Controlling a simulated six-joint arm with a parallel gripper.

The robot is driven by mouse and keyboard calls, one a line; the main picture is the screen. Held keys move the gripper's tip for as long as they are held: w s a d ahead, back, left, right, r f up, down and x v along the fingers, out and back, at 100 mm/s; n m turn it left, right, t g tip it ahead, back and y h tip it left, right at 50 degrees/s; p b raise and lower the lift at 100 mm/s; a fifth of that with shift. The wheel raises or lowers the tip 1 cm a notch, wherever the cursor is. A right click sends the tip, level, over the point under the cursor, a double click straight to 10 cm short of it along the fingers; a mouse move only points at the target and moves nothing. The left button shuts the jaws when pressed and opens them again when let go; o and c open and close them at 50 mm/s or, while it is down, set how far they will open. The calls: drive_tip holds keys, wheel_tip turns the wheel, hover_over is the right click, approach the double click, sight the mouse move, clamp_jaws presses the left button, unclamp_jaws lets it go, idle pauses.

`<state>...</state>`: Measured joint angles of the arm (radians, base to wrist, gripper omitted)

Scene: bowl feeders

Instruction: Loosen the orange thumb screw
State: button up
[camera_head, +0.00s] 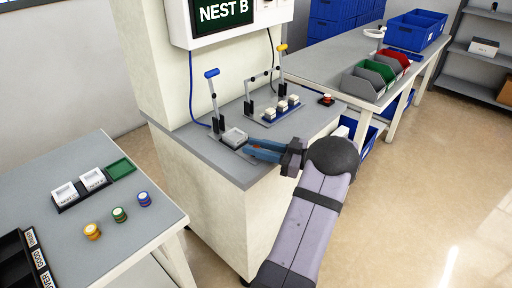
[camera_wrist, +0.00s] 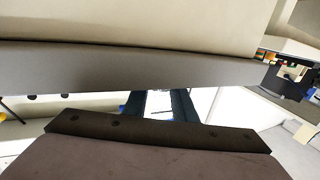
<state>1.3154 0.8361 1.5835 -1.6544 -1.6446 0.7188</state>
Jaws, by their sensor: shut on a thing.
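My gripper (camera_head: 250,149), with blue fingers, reaches in from the right over the grey bench and is shut at the right side of the small grey nest fixture (camera_head: 234,137). The thing between the fingertips is hidden; by its place at the fixture it seems to be the orange thumb screw, but no orange shows there. In the wrist view the two dark blue fingers (camera_wrist: 165,104) show beyond the dark gripper body, and their tips are covered by the pale and grey surface in front.
A blue-handled lever (camera_head: 212,88) stands behind the fixture. A red-and-black knob (camera_head: 326,100) lies at the bench's right. A side table (camera_head: 60,240) is at left.

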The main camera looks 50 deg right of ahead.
drive_tip(key=shift+y, duration=0.3)
drive_tip(key=shift+n+g+y, duration=1.6)
drive_tip(key=shift+n+y, duration=0.4)
drive_tip(key=shift+y, duration=0.4)
drive_tip(key=o, duration=1)
drive_tip(key=shift+o, duration=0.2)
drive_tip(key=shift+r, duration=0.1)
wheel_tip(320, 180, up, 10)
drive_tip(key=shift+p, duration=0.4)
